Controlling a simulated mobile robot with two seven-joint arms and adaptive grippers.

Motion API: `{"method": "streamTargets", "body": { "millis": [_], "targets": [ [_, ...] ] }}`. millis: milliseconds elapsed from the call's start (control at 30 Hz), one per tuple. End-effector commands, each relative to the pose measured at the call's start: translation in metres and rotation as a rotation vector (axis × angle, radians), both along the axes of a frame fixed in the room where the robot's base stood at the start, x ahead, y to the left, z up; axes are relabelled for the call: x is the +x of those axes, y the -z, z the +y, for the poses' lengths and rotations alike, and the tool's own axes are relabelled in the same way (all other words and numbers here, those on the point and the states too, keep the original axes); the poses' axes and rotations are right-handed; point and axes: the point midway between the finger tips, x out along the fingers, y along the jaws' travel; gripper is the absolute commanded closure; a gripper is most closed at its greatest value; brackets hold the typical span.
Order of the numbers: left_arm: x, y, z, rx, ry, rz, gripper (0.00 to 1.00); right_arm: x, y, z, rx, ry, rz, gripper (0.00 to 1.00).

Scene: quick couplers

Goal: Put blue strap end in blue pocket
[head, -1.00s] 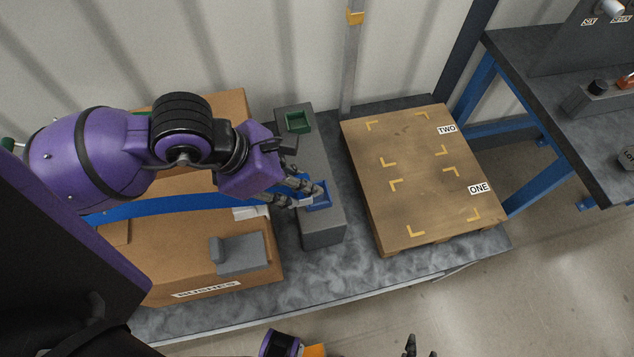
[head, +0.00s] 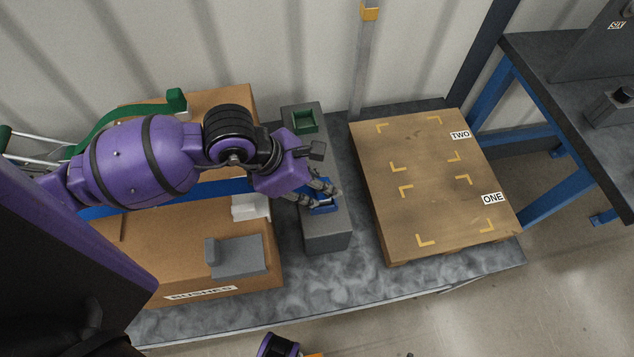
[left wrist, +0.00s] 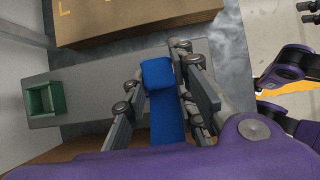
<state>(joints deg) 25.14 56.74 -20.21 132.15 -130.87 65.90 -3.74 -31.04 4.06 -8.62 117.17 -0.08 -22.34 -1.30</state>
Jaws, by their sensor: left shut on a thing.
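My left gripper (head: 328,196) is shut on the blue strap end (left wrist: 158,74), which shows between its fingers in the left wrist view. The blue strap (head: 225,188) runs back from it to the left, across the brown box and partly behind my arm. The blue pocket (head: 324,209) is on the near part of the grey block (head: 327,238). My left fingertips are right at the pocket and partly cover it. I cannot tell how deep the strap end sits. My right gripper (left wrist: 306,12) shows only in part at the edge of the left wrist view.
A green pocket (head: 305,122) is on the far part of the block, and a green strap end (head: 177,101) stands on the brown box (head: 150,255). A grey bracket (head: 238,256) and a white piece (head: 250,207) also lie there. A wooden board (head: 440,190) lies to the right.

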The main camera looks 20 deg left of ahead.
Motion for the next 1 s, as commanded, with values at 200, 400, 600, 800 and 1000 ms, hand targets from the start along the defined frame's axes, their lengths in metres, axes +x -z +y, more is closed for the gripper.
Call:
{"method": "streamTargets", "body": {
  "millis": [200,400,600,800,1000],
  "targets": [
    [0.000,0.005,0.000,0.000,0.000,0.000,1.00,-0.001,0.004,0.000,0.000,-0.001,0.002,0.64],
    [0.000,0.003,0.000,0.000,0.000,0.000,0.57,0.006,0.001,0.001,0.002,-0.004,-0.009,0.64],
    [0.000,0.003,0.000,0.000,0.000,0.000,0.57,0.011,-0.002,0.002,0.003,-0.006,-0.019,0.64],
    [-0.003,-0.008,0.004,0.001,-0.001,0.000,0.57,0.012,-0.005,0.002,0.003,-0.005,-0.022,0.64],
    [-0.015,-0.043,0.022,0.004,0.000,-0.003,0.57,0.008,-0.005,0.001,0.001,-0.003,-0.015,0.64]
  ]
}}
